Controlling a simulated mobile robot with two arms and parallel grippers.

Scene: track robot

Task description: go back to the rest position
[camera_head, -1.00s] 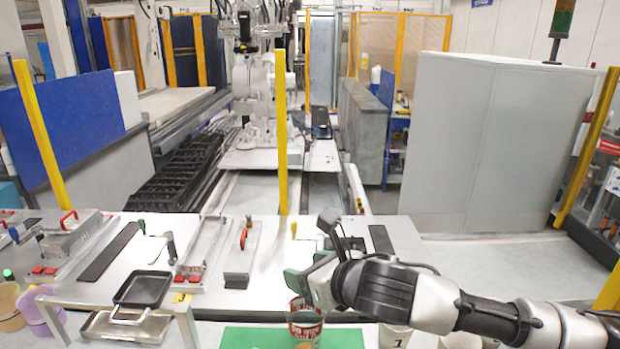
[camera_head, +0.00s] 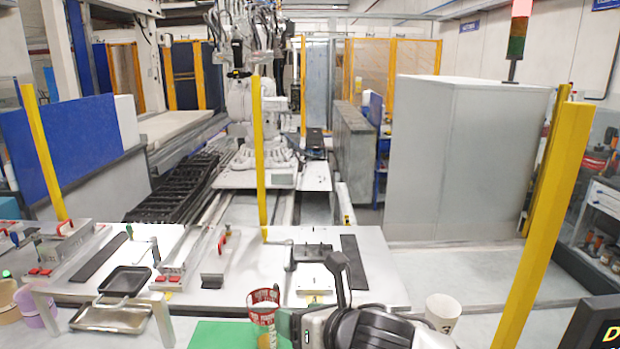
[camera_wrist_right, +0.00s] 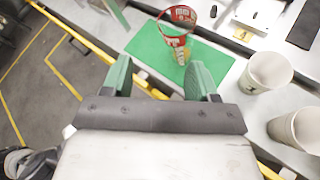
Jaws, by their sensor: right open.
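My right gripper (camera_wrist_right: 158,80) is open in the right wrist view, with two green fingers apart and nothing between them. It points at the table's front edge and the green mat (camera_wrist_right: 146,42). A clear cup with red print (camera_wrist_right: 177,38) stands on the mat, beyond the fingertips and apart from them. In the head view the cup (camera_head: 263,318) is beside the dark wrist of my right arm at the bottom middle. My right fingers are mostly hidden there. My left gripper is in neither view.
White cups (camera_wrist_right: 266,72) stand right of the mat; one (camera_head: 442,312) shows in the head view. A black tray (camera_head: 125,280) sits on a metal stand at left. Yellow posts (camera_head: 548,220) rise around the table. Floor shows left of the table in the wrist view.

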